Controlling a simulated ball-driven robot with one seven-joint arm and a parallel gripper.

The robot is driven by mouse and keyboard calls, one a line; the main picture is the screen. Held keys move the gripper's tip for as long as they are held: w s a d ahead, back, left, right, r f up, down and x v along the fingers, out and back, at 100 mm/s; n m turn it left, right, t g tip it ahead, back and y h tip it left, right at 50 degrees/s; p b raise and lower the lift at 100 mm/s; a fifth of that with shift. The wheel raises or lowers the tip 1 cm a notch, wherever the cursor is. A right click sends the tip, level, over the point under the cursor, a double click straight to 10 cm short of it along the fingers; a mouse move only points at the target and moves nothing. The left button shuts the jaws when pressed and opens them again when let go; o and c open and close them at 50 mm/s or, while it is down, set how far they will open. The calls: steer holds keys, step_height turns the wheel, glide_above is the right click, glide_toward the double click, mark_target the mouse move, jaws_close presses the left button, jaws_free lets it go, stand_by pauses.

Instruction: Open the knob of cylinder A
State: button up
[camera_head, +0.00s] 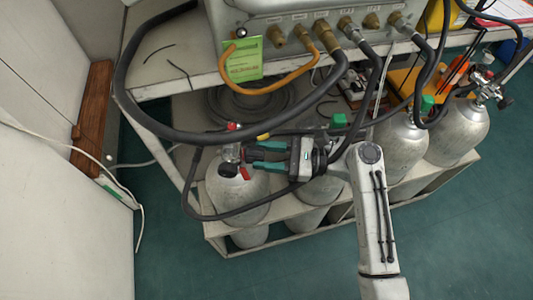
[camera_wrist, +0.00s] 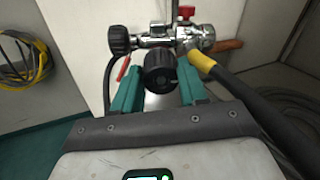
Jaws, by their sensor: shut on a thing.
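The leftmost silver cylinder (camera_head: 240,195) stands in the low rack, with a chrome valve (camera_wrist: 168,38) on top. No letter shows on it, so I cannot confirm it is A. A round black knob (camera_wrist: 160,72) faces my wrist camera. My gripper (camera_head: 251,156) reaches the valve from the right. In the wrist view its green fingers (camera_wrist: 162,82) are on either side of this knob and closed on it. A second black knob (camera_wrist: 118,40) is at the valve's left end, outside the fingers. The exact finger contact is partly hidden.
A black hose with a yellow band (camera_wrist: 200,60) leaves the valve close to the right finger. A thick black hose (camera_head: 125,90) loops at left. The grey panel (camera_head: 290,15) with several ports stands above. Other cylinders (camera_head: 400,140) stand to the right.

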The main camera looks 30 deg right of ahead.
steer(key=n+b, duration=0.1)
steer(key=n, duration=0.5)
steer(key=n+b, duration=0.1)
steer(key=n, duration=0.5)
steer(key=n+b, duration=0.1)
steer(key=n, duration=0.5)
steer(key=shift+f+n+y, duration=0.3)
steer(key=shift+f+n, duration=0.1)
steer(key=n+b, duration=0.3)
steer(key=n, duration=0.1)
steer(key=shift+f+n+g+b, duration=0.15)
steer(key=shift+n+g+b, duration=0.15)
steer(key=shift+n, duration=0.1)
steer(key=n+b, duration=0.4)
steer(key=shift+n, duration=0.4)
steer(key=n+b, duration=0.5)
steer(key=shift+w+d+f+b, duration=0.1)
steer(key=shift+b, duration=0.2)
steer(key=n+b, duration=0.3)
steer(key=shift+r+n, duration=0.2)
steer(key=shift+n, duration=0.1)
steer(key=shift+b, duration=0.3)
